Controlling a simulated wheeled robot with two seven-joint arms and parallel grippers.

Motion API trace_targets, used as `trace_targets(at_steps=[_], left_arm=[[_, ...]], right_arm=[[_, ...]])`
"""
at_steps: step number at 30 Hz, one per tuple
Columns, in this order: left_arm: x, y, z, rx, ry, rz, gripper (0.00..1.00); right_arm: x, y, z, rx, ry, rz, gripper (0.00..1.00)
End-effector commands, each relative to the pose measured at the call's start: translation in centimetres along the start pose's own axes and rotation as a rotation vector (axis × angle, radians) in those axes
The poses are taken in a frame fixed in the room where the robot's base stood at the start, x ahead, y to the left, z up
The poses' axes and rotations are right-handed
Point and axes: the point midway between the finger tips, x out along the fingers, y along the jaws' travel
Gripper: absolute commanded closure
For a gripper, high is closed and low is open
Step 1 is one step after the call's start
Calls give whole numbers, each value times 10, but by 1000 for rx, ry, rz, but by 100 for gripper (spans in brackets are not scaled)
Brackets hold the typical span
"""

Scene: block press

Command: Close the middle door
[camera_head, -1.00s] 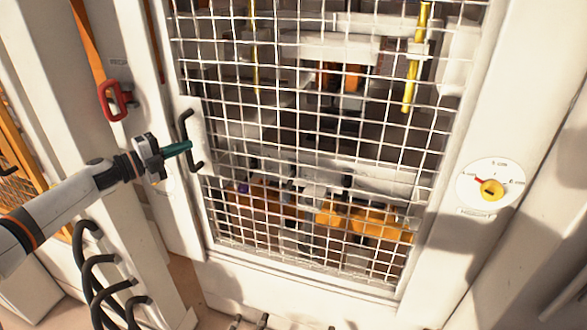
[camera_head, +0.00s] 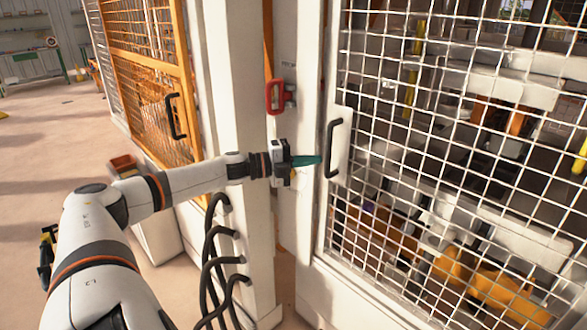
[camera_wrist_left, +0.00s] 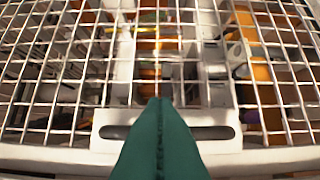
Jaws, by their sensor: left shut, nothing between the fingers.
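The middle door (camera_head: 434,113) is a white-framed wire mesh panel on the right of the head view. A black bar handle (camera_head: 333,150) sits on a white plate at its left edge. My left gripper (camera_head: 318,160) has green fingers, shut and empty, pointing at the door edge just left of the handle. In the left wrist view the green fingers (camera_wrist_left: 159,108) lie in front of the mesh (camera_wrist_left: 75,70) and a white plate with a dark slot (camera_wrist_left: 215,132). I cannot tell whether they touch the door, or whether it is fully shut. My right gripper is not in view.
A red latch-like handle (camera_head: 279,96) is on the white post left of the door. An orange mesh door (camera_head: 150,75) with a black handle stands further left. Black hoses (camera_head: 212,262) curve up below my left arm. Open floor (camera_head: 50,140) lies at the far left.

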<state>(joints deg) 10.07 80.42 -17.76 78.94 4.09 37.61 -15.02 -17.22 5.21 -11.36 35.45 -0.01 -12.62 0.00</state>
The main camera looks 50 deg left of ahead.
Motion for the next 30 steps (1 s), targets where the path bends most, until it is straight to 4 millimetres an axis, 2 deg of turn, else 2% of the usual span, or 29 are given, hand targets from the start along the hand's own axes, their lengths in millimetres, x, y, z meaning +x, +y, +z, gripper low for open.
trace_targets(at_steps=[6,8,10,18,30], left_arm=[[-18,-3,0,-1,-1,-8,100],[-20,-2,1,-1,-4,-7,100],[-26,4,1,-4,-5,-9,100],[-41,2,1,-4,-4,-6,100],[-45,1,1,0,-2,1,100]], right_arm=[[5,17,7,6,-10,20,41],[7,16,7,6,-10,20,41],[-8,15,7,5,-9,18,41],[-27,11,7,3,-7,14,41],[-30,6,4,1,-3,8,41]])
